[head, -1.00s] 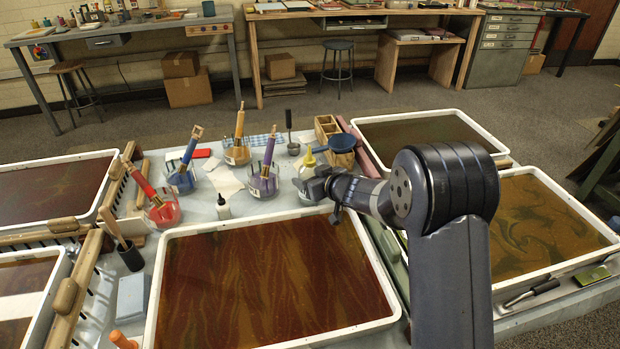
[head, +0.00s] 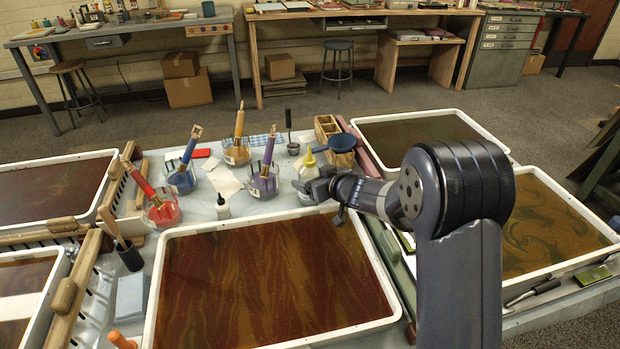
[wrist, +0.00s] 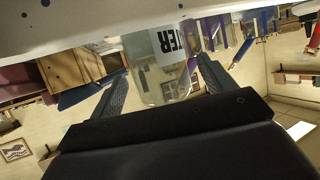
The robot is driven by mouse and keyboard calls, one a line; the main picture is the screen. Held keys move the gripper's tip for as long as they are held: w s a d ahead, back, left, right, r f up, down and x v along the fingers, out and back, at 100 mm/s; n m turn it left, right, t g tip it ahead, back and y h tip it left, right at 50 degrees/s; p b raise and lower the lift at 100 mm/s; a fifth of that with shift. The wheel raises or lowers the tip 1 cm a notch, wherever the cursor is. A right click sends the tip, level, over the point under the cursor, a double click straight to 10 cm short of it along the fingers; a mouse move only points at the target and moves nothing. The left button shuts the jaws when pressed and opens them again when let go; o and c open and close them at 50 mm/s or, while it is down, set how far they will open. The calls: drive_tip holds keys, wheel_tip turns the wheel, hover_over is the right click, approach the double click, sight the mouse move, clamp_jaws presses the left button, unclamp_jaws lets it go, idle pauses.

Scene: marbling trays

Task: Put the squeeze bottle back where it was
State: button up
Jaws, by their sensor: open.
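The squeeze bottle (head: 307,172) is pale and translucent with a yellow top. It stands upright on the table behind the middle tray, partly hidden by my gripper (head: 308,188). In the wrist view, which is upside down, the clear bottle (wrist: 150,75) shows a white label with dark letters ending in "TER". Its base meets the pale tabletop there. My gripper's two fingers are spread, one on each side of the bottle, with a gap visible at least on the right side. Contact on the left side is hard to tell.
The marbling tray (head: 158,290) lies just in front of my gripper. Paint jars with brushes (head: 263,184) and a small black-tipped bottle (head: 223,208) stand to the left. A dark blue round-topped thing (head: 342,143) and a wooden caddy (head: 326,128) are close behind.

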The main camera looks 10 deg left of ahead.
drive_tip(key=b+v, duration=0.1)
drive_tip(key=v, duration=0.9)
drive_tip(key=shift+d, duration=0.1)
